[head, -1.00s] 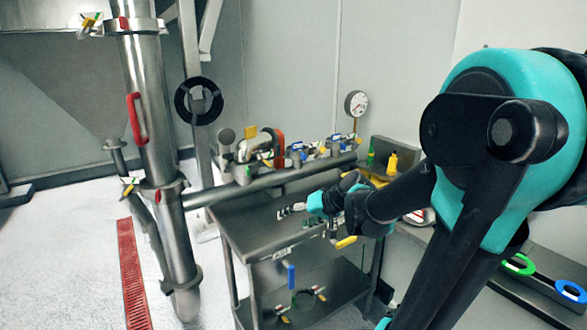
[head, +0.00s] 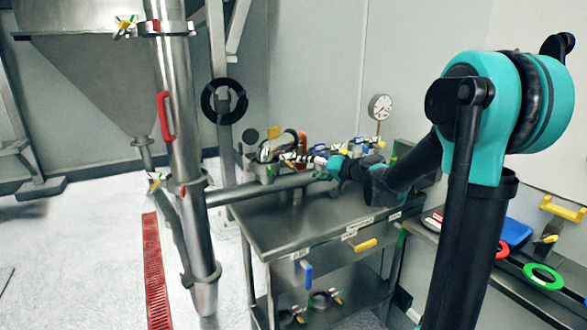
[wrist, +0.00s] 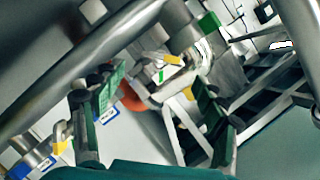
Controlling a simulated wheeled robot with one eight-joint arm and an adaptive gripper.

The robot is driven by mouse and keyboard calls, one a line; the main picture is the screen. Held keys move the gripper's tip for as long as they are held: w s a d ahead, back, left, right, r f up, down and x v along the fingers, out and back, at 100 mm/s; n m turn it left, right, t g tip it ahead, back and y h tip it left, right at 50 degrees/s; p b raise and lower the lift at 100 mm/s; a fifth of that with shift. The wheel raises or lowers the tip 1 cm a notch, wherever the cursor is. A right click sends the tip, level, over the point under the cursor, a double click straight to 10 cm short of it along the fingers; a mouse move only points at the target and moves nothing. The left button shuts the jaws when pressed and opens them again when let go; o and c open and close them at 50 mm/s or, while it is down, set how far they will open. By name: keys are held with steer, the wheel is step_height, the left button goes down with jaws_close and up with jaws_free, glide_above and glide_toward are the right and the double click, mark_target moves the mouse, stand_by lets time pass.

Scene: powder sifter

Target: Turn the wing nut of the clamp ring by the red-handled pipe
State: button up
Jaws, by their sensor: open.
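The steel pipe (head: 179,100) with the red handle (head: 165,116) stands at the left of the head view. One clamp ring (head: 187,187) sits below the handle, with a small multicoloured wing nut (head: 155,181) on its left side. Another clamp ring (head: 165,28) is near the top, with a wing nut (head: 125,27) at its left. My gripper (head: 292,158) is well to the right of the pipe, above the steel table, pointing left. In the wrist view my gripper (wrist: 155,97) is open, with nothing clearly held. I cannot identify the red-handled pipe there.
A steel table (head: 300,235) carries a horizontal pipe (head: 255,189) with valves and a gauge (head: 380,107). Loose clamp rings (head: 322,300) lie on its lower shelf. A bench with coloured rings (head: 543,277) is at the right.

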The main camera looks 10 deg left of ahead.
mark_target(293, 167)
steer(key=x, duration=0.8)
steer(key=shift+w+a, duration=0.15)
steer(key=shift+a, duration=0.2)
steer(key=shift+c, duration=0.3)
steer(key=c, duration=1.1)
